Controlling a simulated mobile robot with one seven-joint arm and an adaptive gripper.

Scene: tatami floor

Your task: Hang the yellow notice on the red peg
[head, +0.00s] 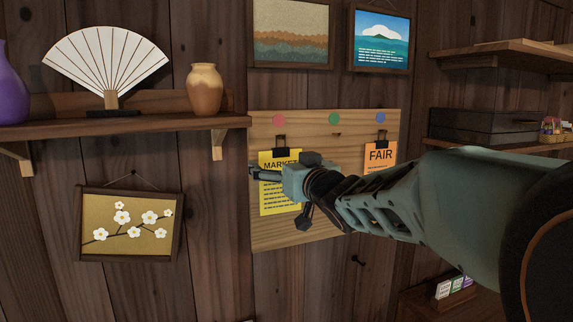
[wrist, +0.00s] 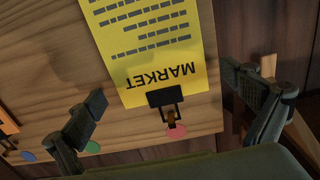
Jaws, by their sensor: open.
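The yellow notice (head: 281,203), headed MARKET, hangs flat against the wooden board under a black clip (head: 280,142). The clip sits just below the red dot (head: 279,120). In the wrist view the notice (wrist: 155,50) appears upside down. There the clip's wire loop is at a small brass-coloured peg (wrist: 171,117) beside the red dot (wrist: 176,131); the loop appears to be around it. My gripper (head: 283,169) is open in front of the notice's upper part and hides some of it. In the wrist view its fingers (wrist: 163,86) stand apart on either side of the clip, touching neither.
The board (head: 335,150) also has a green dot (head: 334,118) with nothing hanging below, and a blue dot (head: 381,117) above an orange FAIR notice (head: 380,157). A shelf (head: 150,108) with a fan and vases is left. A blossom picture (head: 128,222) hangs below it.

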